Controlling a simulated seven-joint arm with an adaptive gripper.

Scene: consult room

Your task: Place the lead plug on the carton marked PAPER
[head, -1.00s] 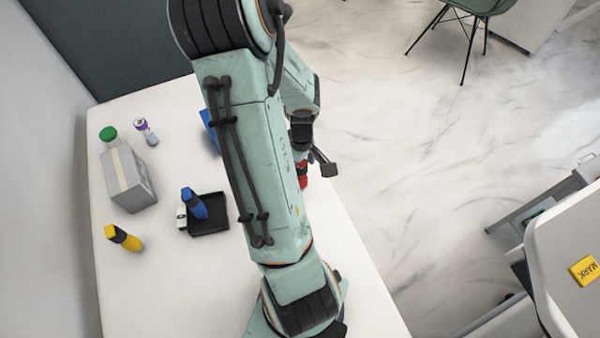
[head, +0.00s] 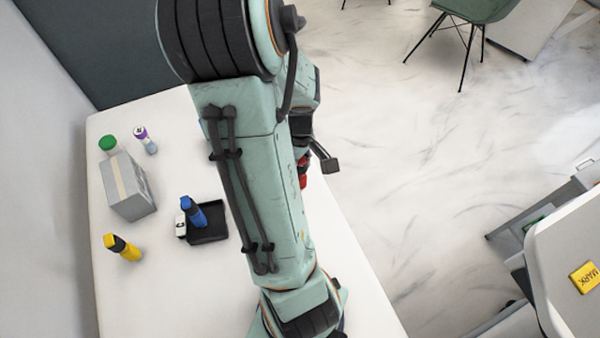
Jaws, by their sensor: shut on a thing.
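My gripper (head: 311,151) shows only in part at the right of my arm, over the table's right edge. It is shut on a red object (head: 303,170), mostly hidden by my arm; I cannot tell whether this is the lead plug. A grey carton (head: 135,200) with a tan tape strip stands at the left of the table, well away from my gripper. No PAPER mark can be read on it, and its top looks clear.
A black tray (head: 210,236) holds a blue-topped item (head: 195,214), with a small white item (head: 181,226) beside it. A yellow-and-black item (head: 123,248), a green-capped container (head: 108,145) and a purple-capped tube (head: 146,141) stand near the carton. A yellow MARK block (head: 584,277) lies far right.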

